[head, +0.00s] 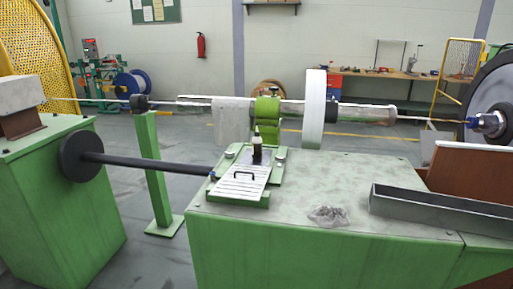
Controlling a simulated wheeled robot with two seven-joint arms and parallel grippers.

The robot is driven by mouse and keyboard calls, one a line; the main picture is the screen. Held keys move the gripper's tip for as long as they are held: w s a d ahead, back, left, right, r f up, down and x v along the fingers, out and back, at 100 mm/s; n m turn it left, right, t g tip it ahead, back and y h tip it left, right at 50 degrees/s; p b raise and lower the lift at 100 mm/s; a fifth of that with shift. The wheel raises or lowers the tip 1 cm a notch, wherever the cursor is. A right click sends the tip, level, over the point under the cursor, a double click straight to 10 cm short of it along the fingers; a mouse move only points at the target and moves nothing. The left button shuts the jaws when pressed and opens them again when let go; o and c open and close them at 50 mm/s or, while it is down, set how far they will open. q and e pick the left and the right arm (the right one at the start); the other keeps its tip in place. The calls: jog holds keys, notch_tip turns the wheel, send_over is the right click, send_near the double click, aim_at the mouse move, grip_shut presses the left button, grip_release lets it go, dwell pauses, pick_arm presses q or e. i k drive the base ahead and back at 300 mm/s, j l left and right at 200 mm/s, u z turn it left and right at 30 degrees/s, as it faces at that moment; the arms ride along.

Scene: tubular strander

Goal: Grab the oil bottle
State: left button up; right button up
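The oil bottle (257,151) appears to be the small dark bottle with a pale, narrow tip. It stands upright on the plate (244,183) on top of the green machine bench, near the middle of the head view. Its label is too small to read. Nothing is touching it from above, and its front side is clear to see. Neither of my grippers shows in this view.
A green clamp (267,118) and a white disc (314,110) on the horizontal shaft stand close behind the bottle. A dark bar with a round end (80,157) lies left. A crumpled rag (329,215) and metal tray (440,212) lie right on the bench.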

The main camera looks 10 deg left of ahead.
aim_at(258, 140)
jog(key=i+j+u, duration=0.15)
jog(key=j+u, duration=0.35)
jog(key=i+j+u, duration=0.15)
jog(key=j+u, duration=0.3)
jog(key=i+j+u, duration=0.25)
jog(key=u, duration=0.25)
jog(key=i+j+u, duration=0.2)
jog(key=u, duration=0.25)
jog(key=i+j+z, duration=0.15)
jog(key=i, duration=0.35)
jog(key=i+j+z, duration=0.15)
jog(key=i, duration=0.4)
